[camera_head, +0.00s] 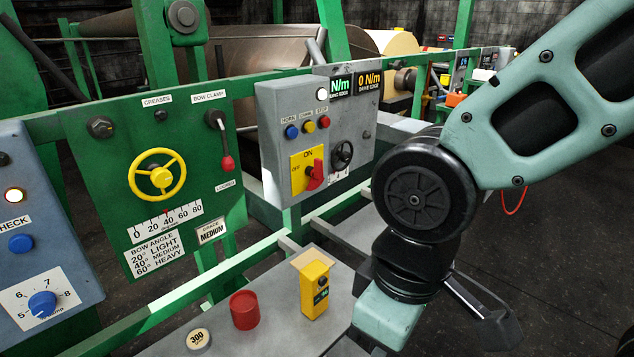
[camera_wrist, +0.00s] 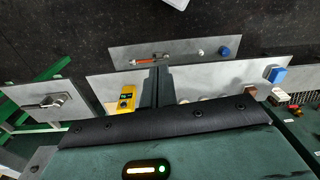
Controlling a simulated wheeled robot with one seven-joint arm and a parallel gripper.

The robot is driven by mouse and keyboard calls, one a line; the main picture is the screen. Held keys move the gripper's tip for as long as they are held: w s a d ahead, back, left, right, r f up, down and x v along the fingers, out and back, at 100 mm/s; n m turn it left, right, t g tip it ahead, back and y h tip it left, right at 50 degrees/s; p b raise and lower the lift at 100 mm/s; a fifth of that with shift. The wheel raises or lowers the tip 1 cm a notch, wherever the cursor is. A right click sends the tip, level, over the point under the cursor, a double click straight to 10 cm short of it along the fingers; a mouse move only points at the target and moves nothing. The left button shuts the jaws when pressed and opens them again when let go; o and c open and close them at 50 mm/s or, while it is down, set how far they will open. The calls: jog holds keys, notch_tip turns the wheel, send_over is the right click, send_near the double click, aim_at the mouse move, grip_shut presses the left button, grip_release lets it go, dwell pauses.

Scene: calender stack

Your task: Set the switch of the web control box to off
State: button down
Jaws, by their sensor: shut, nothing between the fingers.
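The grey control box (camera_head: 275,130) stands on the green frame in the middle of the head view. Its red rotary switch (camera_head: 316,175) sits on a yellow plate (camera_head: 297,180) marked ON at the top and OFF at the left. The switch handle leans upward, toward ON rather than OFF. My gripper (camera_wrist: 157,72) shows in the wrist view as dark fingers, shut and empty, above the grey shelves. It is apart from the switch. In the head view my arm hangs at the right, and I cannot make out the fingertips there.
A green bow panel (camera_head: 195,130) with a yellow handwheel (camera_head: 157,175) is left of the box. A grey-blue panel (camera_head: 50,250) stands further left. A yellow device (camera_head: 314,285), a red cylinder (camera_head: 244,310) and a 300 weight (camera_head: 198,339) are on the grey shelf (camera_head: 275,340) below.

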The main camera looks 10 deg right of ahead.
jog(key=c, duration=1.8)
grip_release()
jog(key=o, duration=0.4)
jog(key=w+f+t+b, duration=0.1)
jog(key=w, duration=0.4)
jog(key=w+f+t+y+b, duration=0.1)
jog(key=w+f, duration=0.1)
jog(key=w, duration=0.3)
jog(key=w+f+t+b, duration=0.1)
jog(key=w, duration=0.4)
jog(key=shift+a+f+m+t+y, duration=0.2)
jog(key=shift+f+m+t+y, duration=0.1)
jog(key=shift+y, duration=0.1)
jog(key=m+t+y+b, duration=0.1)
jog(key=t+y+b, duration=0.55)
jog(key=t, duration=0.55)
send_near(322, 169)
jog(key=p+x, duration=0.4)
jog(key=x, duration=0.7)
jog(key=shift+a, duration=0.15)
grip_shut()
